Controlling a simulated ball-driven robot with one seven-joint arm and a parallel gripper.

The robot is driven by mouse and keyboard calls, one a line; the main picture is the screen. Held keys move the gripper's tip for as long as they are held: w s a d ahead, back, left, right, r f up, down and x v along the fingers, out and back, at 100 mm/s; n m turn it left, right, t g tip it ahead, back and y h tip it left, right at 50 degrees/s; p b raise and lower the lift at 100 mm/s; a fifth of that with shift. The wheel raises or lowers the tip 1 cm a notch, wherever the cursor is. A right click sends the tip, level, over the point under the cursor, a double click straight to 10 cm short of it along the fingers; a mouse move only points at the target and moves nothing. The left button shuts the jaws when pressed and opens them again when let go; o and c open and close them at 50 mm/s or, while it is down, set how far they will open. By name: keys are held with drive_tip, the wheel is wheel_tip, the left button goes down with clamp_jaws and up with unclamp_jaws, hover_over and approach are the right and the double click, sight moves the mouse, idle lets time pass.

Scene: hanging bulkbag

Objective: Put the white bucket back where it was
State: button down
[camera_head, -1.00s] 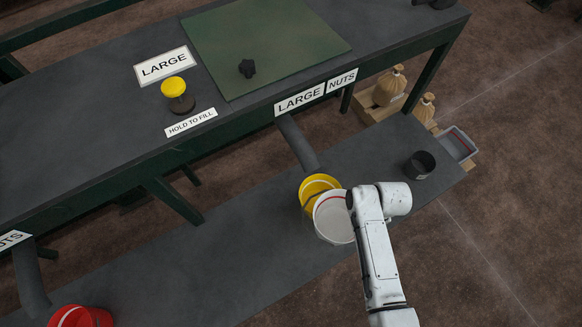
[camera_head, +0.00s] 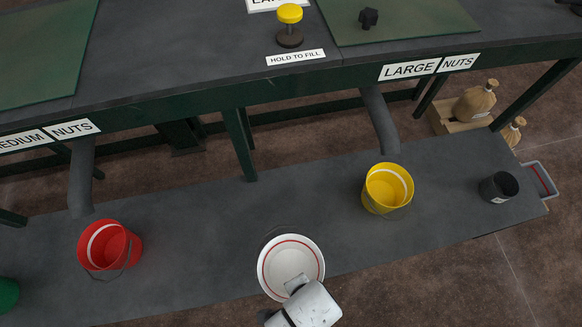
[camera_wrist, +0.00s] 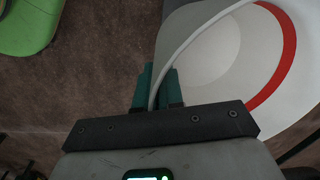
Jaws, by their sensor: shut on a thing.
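The white bucket (camera_head: 290,262) has a red ring and a pale inside. It is at the front edge of the low grey shelf (camera_head: 215,270), between the red bucket (camera_head: 110,245) and the yellow bucket (camera_head: 387,188), apart from both. I cannot tell whether it rests on the shelf or hangs just above it. My gripper (camera_head: 297,284) is at the bucket's near side. In the wrist view the teal fingers (camera_wrist: 158,88) are shut on the thin white edge of the bucket (camera_wrist: 225,60). My wrist hides the bucket's near side in the head view.
A black cup (camera_head: 498,187) stands at the shelf's right end. A green bucket (camera_head: 6,294) shows at the far left. Spouts (camera_head: 380,120) hang from the bench above. The shelf is clear between the red and yellow buckets, apart from the white bucket.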

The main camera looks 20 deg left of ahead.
sight(269, 276)
drive_tip(key=shift+m, duration=0.5)
drive_tip(key=a+f, duration=0.1)
drive_tip(key=a, duration=0.2)
drive_tip(key=w+a+f, duration=0.1)
drive_tip(key=a, duration=0.2)
drive_tip(key=a+f+b, duration=0.1)
drive_tip(key=a, duration=0.2)
drive_tip(key=shift+w+f, duration=0.3)
drive_tip(key=shift+f, duration=0.1)
drive_tip(key=shift+w+a+f+b, duration=0.4)
drive_tip(key=shift+a+f, duration=0.3)
drive_tip(key=shift+f, duration=0.8)
drive_tip(key=shift+w+a+f+b, duration=0.4)
drive_tip(key=shift+a+f, duration=0.3)
drive_tip(key=shift+f, duration=0.8)
drive_tip(key=shift+w+a+f+b, duration=0.4)
drive_tip(key=shift+a+f, duration=0.3)
drive_tip(key=shift+f, duration=0.8)
